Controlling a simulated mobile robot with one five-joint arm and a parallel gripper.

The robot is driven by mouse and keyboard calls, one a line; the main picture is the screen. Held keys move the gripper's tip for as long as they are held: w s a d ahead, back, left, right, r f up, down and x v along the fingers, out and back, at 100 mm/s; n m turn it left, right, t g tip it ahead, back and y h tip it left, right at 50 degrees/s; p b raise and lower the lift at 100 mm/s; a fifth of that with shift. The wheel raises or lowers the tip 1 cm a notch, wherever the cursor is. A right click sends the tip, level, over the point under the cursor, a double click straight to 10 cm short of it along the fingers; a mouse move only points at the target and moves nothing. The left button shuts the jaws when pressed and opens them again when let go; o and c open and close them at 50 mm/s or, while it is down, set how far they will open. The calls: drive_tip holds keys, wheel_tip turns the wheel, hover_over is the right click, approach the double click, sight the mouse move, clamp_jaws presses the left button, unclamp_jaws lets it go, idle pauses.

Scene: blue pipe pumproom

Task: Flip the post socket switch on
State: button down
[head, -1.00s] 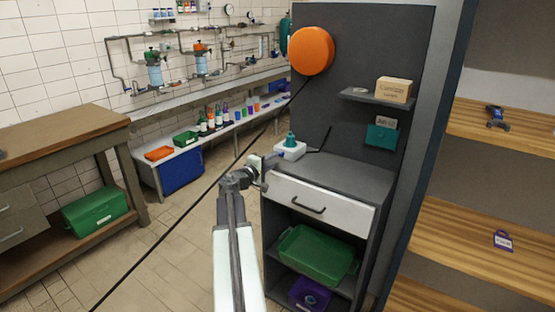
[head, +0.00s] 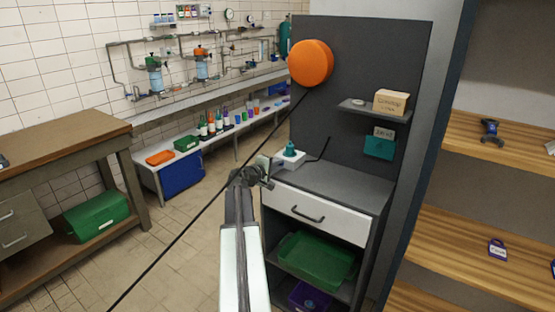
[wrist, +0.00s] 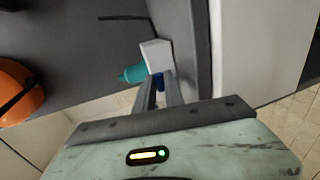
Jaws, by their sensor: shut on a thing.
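The post socket is a white box (head: 288,160) at the left edge of the grey cabinet top, with a teal plug (head: 290,148) in it. In the wrist view the white box (wrist: 157,54) lies just beyond my fingertips, with the teal plug (wrist: 134,74) to their left. A small blue part (wrist: 157,81), which looks like the switch, shows between the fingertips. My gripper (wrist: 159,78) is shut on this blue part. In the head view my gripper (head: 272,168) is at the near side of the box. The switch's exact tilt is hidden by the fingers.
An orange cable reel (head: 309,63) hangs on the dark panel, its black cable running down left across the view. A white drawer (head: 318,210) is below the cabinet top. A small shelf (head: 365,108) holds a cardboard box (head: 390,101). The cabinet top's right part is clear.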

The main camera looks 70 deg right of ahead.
drive_tip(key=r+p, duration=0.1)
drive_tip(key=y+p, duration=0.1)
drive_tip(key=shift+d+r+p, duration=0.2)
drive_tip(key=shift+r+p, duration=0.15)
drive_tip(key=shift+p, duration=0.05)
drive_tip(key=shift+f+t+y+p, duration=0.35)
drive_tip(key=shift+y+p, duration=0.1)
drive_tip(key=shift+y, duration=0.15)
drive_tip(key=c, duration=1.7)
unclamp_jaws()
drive_tip(key=p+v, duration=0.3)
drive_tip(key=v, duration=0.4)
drive_tip(key=shift+a+r, duration=0.1)
drive_tip(key=shift+a, duration=0.25)
